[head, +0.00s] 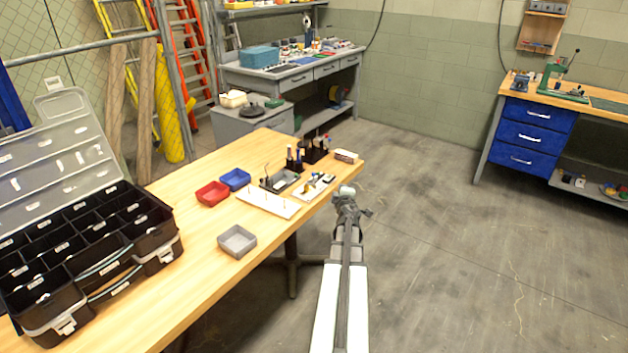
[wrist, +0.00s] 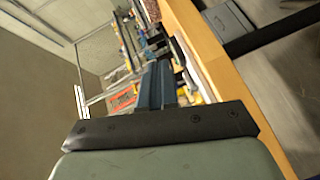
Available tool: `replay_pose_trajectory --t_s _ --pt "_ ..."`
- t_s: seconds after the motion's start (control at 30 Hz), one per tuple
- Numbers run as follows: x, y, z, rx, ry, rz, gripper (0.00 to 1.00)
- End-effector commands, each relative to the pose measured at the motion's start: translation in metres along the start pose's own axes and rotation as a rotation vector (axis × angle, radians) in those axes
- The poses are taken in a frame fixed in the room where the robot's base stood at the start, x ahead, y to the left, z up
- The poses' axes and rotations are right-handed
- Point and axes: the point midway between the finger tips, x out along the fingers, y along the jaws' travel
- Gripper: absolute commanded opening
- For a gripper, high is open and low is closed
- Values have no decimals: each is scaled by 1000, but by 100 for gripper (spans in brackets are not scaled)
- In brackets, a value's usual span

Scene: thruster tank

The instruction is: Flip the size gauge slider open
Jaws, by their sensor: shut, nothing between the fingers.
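My gripper (head: 347,190) is at the end of my outstretched arm, just off the right edge of the wooden table (head: 190,252) in the head view. Its fingers (wrist: 157,75) are together in the wrist view, with nothing between them. In that tilted view the table edge runs down the right side, apart from the fingers. A small pale tray (head: 312,188) with small parts lies on the table left of my gripper. I cannot tell the size gauge or its slider apart among these small items, nor its position.
A white board with pegs (head: 268,203), a grey bin (head: 237,241), a red bin (head: 212,193) and a blue bin (head: 235,179) stand on the table. A black organizer case (head: 165,230) is open at left. The floor (head: 450,260) to the right is clear.

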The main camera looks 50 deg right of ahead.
Motion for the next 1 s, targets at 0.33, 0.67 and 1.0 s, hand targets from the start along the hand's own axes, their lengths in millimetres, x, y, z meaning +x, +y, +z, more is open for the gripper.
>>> replay_pose_trajectory --t_s 0.33,0.67,1.0 --pt "-9 -8 -59 -125 304 -20 0" --pt "-12 -8 -70 -131 358 -19 0" --pt "-9 -8 -70 -130 356 -19 0"
